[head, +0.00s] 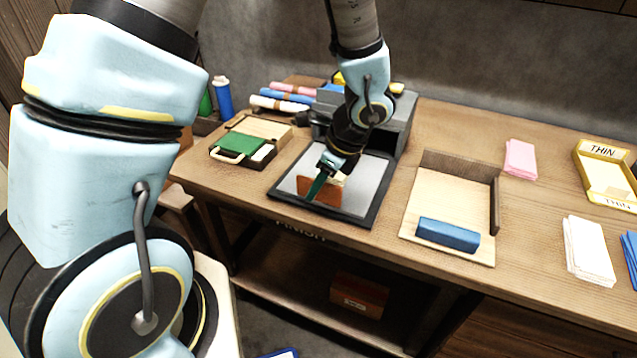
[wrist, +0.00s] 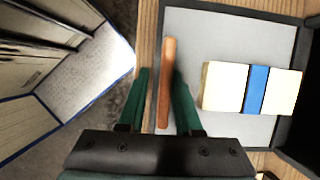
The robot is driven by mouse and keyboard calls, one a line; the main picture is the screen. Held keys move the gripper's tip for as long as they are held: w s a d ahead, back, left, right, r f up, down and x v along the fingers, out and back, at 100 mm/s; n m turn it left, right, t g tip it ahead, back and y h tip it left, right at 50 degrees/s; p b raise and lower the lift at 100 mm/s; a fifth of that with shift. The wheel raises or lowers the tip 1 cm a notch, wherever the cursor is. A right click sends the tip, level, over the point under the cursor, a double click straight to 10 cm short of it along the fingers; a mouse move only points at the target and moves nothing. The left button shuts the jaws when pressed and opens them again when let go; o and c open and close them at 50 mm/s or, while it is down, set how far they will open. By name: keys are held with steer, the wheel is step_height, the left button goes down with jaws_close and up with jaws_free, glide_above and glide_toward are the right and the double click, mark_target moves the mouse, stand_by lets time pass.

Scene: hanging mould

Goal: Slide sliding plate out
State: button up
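A grey plate (head: 357,172) in a black frame lies in front of the dark grey machine (head: 398,125) on the table; it fills much of the wrist view (wrist: 225,30). It looks like the sliding plate. A narrow reddish-brown board (head: 325,194) stands near its front edge and shows as a thin bar in the wrist view (wrist: 166,85). My gripper (head: 321,182) is low over the plate. Its green fingers (wrist: 160,85) stand apart on both sides of the bar, with a gap visible on the left. A cream block with a blue band (wrist: 255,88) lies on the plate, mostly hidden in the head view.
A wooden tray (head: 455,190) with a blue block (head: 448,234) is to the right. A green-topped box (head: 240,146) is to the left. Rolled cloths (head: 285,100) lie behind. Folded cloths (head: 588,250) and a yellow "THIN" tray (head: 604,150) are far right. Floor shows past the front edge.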

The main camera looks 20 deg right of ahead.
steer(key=shift+o, duration=1.3)
steer(key=shift+d, duration=0.1)
steer(key=v, duration=1)
steer(key=shift+s+r, duration=0.1)
steer(key=shift+r, duration=0.3)
steer(key=w+a+n+h, duration=0.1)
steer(key=w+a+n, duration=0.2)
steer(key=a+n, duration=0.9)
steer(key=w+a+n+g+h, duration=0.1)
steer(key=w+a+n+h, duration=0.1)
steer(key=a+n, duration=1.1)
steer(key=shift+w+a+r+n+h, duration=0.35)
steer(key=shift+w+a, duration=0.25)
steer(key=shift+a, duration=0.2)
